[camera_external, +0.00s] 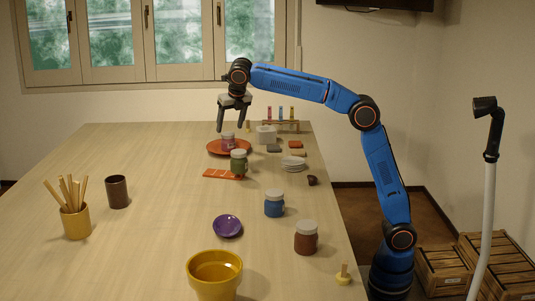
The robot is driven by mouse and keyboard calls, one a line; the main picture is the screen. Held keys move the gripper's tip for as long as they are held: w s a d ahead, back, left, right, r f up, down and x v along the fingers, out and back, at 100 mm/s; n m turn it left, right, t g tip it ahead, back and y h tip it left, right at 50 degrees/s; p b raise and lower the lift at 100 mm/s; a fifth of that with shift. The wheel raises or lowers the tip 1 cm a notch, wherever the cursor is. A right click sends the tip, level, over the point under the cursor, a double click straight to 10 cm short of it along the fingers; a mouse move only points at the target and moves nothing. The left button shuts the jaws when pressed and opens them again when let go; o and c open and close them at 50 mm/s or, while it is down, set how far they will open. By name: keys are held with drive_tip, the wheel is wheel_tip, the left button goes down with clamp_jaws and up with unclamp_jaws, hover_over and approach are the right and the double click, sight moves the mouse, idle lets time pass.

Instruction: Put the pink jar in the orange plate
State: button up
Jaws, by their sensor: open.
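The pink jar (228,141), small with a pale lid, stands on the orange plate (214,148) toward the back of the table. A green jar with a pale lid (239,164) stands in front of it and hides part of the plate's edge. My gripper (231,129) points down with its two fingers apart, above the plate and around or just over the pink jar's top. I cannot tell from this view whether a finger touches the jar.
A blue jar (274,204), a brown jar (306,238), a purple bowl (227,226) and a yellow pot (214,278) stand nearer. An orange strip (223,174) lies by the green jar. White dishes (293,163) lie right.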

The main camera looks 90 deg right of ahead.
drive_tip(key=v, duration=0.5)
drive_tip(key=shift+s+a+r, duration=0.1)
drive_tip(key=shift+r, duration=0.25)
